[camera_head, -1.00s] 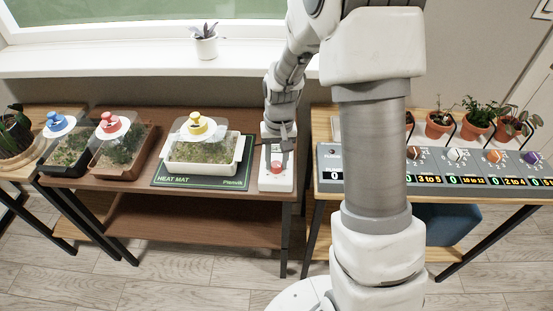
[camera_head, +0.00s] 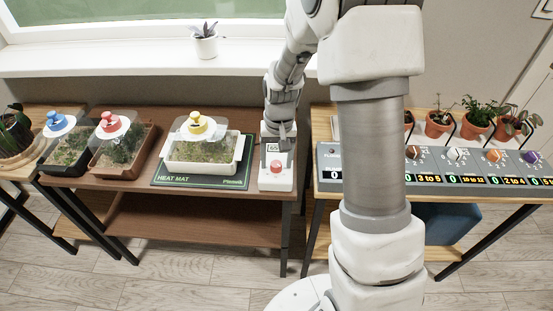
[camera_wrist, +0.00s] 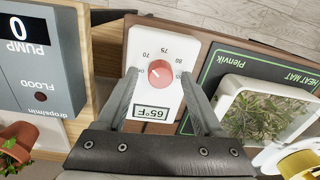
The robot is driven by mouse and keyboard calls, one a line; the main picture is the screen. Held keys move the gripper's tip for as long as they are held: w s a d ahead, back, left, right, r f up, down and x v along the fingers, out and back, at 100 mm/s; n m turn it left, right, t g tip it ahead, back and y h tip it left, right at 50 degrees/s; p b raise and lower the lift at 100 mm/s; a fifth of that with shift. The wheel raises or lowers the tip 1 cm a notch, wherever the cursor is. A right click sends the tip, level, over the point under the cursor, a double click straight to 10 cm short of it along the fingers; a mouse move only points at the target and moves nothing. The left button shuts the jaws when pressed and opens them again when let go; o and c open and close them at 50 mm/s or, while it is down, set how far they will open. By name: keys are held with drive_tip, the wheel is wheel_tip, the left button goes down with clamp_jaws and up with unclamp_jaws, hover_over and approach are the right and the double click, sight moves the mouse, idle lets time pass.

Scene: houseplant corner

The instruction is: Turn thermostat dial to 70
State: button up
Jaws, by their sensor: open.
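The thermostat (camera_head: 264,184) is a white box beside the heat mat, with a round red dial (camera_head: 276,167). In the wrist view its face (camera_wrist: 188,48) is upside down, with numbers around the red dial (camera_wrist: 160,72) and a display (camera_wrist: 152,113) reading 65°F. A light mark shows on the dial's left side. My gripper (camera_head: 280,140) is over the thermostat's back end in the head view. In the wrist view my gripper (camera_wrist: 161,76) is open, its fingers on either side of the dial and apart from it.
The green heat mat (camera_head: 200,181) with a yellow-knobbed tray (camera_head: 203,153) lies left of the thermostat. Right of it, on another table, stands a grey pump panel (camera_head: 465,170), also in the wrist view (camera_wrist: 40,75). Potted plants stand behind it.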

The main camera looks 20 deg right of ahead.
sight(279, 163)
wheel_tip(279, 163, up, 17)
drive_tip(key=p, duration=0.4)
drive_tip(key=shift+d+r, duration=0.2)
drive_tip(key=shift+d, duration=0.15)
drive_tip(key=shift+s, duration=0.1)
drive_tip(key=s+r+n+t+p, duration=0.2)
drive_tip(key=s+r+t+p, duration=0.3)
drive_tip(key=s+r, duration=1.4)
drive_tip(key=shift+s+a+r+t+p, duration=0.4)
drive_tip(key=shift+s+p, duration=0.3)
drive_tip(key=shift+p, duration=1.5)
drive_tip(key=shift+f, duration=0.1)
